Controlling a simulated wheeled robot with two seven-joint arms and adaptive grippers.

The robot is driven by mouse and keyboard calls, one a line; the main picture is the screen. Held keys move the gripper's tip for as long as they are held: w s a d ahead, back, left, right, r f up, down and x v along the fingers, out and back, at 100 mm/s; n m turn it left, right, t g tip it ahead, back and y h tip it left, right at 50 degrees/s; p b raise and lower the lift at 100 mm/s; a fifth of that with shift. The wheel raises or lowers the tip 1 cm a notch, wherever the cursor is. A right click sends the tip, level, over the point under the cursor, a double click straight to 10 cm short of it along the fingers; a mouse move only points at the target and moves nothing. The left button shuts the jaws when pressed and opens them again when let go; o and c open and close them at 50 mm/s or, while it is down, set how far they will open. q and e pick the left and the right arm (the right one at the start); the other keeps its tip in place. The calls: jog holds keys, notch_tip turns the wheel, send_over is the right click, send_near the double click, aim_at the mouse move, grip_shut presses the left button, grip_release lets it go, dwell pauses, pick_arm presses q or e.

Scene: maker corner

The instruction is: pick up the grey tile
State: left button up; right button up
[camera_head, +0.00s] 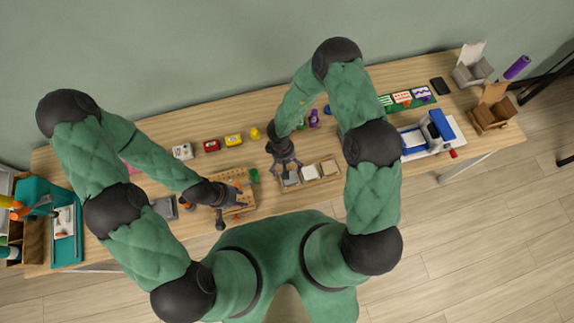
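A tray (319,184) with compartments stands on the workbench near its front edge. The grey tile (290,179) lies in its left compartment, with a white tile (310,172) in the middle and a tan tile (328,167) at the right. My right gripper (286,170) is over the left end of the tray, close to the grey tile and partly covering it. Its fingers look spread; I cannot tell whether they touch the tile. My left gripper (231,207) is over a wooden pegboard-like block (244,181), with its fingers apart and nothing seen between them.
A blue and white machine (428,138) is at the right. A teal caddy (34,196) with tools is at the far left.

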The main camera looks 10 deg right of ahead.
jog(key=f, duration=0.2)
jog(key=s+f, duration=0.1)
jog(key=f, duration=0.1)
jog(key=shift+d+f+b, duration=0.15)
jog(key=shift+f+b, duration=0.2)
jog(key=shift+b, duration=0.05)
jog(key=shift+s+d+f, duration=0.1)
jog(key=shift+d+f, duration=0.1)
jog(key=shift+f, duration=1.2)
jog(key=shift+s+d+f, duration=0.1)
jog(key=shift+d+f, duration=0.05)
jog(key=shift+f, duration=1.2)
jog(key=c, duration=1.2)
